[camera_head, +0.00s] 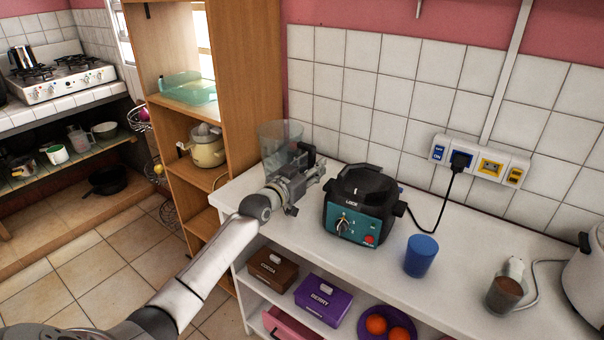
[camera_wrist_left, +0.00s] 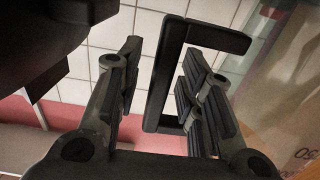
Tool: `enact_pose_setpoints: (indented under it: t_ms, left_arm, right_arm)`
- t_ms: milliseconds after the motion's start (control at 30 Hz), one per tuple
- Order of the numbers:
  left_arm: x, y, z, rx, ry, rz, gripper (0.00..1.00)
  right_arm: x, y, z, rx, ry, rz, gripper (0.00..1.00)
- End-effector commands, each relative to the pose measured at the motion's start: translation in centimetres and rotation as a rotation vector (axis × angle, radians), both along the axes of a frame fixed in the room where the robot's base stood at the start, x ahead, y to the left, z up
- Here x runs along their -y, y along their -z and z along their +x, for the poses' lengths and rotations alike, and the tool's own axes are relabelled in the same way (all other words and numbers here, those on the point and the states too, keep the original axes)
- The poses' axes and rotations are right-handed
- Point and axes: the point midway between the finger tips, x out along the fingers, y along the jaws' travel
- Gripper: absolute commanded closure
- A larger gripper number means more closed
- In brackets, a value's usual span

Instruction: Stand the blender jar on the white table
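The blender jar (camera_head: 279,138) is clear with a black handle, and it looks upright at the left end of the white table (camera_head: 385,235). My left gripper hides its lower part, so I cannot tell whether its bottom touches the table. My left gripper (camera_head: 307,178) is at the handle. In the left wrist view, the black handle (camera_wrist_left: 156,85) lies between the spread fingers (camera_wrist_left: 162,68). There is a gap on the left finger's side; the right finger is close to the handle or touching it. My right gripper is not in view.
A black and teal blender base (camera_head: 357,210) stands right of the jar. A wooden shelf (camera_head: 252,75) rises behind on the left. Boxes sit below the tabletop.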

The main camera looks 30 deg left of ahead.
Motion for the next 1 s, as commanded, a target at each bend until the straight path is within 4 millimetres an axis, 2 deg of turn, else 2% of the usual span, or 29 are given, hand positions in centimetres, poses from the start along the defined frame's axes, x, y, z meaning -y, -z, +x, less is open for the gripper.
enact_pose_setpoints:
  t_ms: [167, 400, 600, 800, 1000]
  left_arm:
    - [-0.1, 0.2, -2.3, -0.002, 0.001, 0.001, 0.65]
    - [-0.5, 0.2, -6.9, -0.002, 0.001, 0.002, 0.65]
    - [-0.7, 0.2, -10.0, -0.002, 0.001, 0.001, 0.65]
    - [-0.8, 0.0, -11.6, 0.0, 0.001, 0.001, 0.65]
    - [-0.9, 0.0, -11.9, 0.0, 0.0, 0.001, 0.65]
  right_arm:
    - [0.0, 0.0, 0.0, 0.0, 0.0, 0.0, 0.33]
    - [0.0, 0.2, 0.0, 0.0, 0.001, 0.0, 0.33]
    - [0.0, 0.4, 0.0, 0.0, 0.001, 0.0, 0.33]
    - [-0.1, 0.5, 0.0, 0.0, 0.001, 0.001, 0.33]
    - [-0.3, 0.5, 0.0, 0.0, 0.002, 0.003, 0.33]
